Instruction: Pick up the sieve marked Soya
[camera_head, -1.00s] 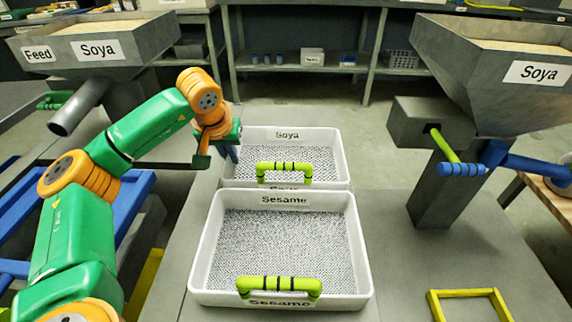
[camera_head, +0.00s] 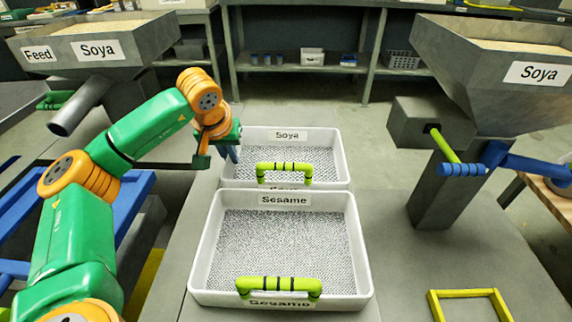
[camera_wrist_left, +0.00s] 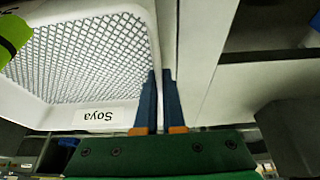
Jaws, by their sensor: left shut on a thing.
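The white sieve marked Soya (camera_head: 342,160) has a mesh floor and a lime-green handle on its near side. It sits on the table just behind the white sieve marked Sesame (camera_head: 361,250). My left gripper (camera_head: 233,154) is at the left side of the Soya sieve, fingers pointing down. In the left wrist view, the two blue fingers (camera_wrist_left: 160,76) are shut on the side wall of the Soya sieve (camera_wrist_left: 148,28), one on each side. The fingertips are partly hidden in the head view. My right gripper is not in view.
A grey expeller with a hopper marked Soya (camera_head: 480,75) stands at the right, its blue and green handles reaching out. Another hopper (camera_head: 130,48) with a spout is at the left. A yellow-green frame (camera_head: 468,294) lies at the front right. The table (camera_head: 420,275) is clear beside it.

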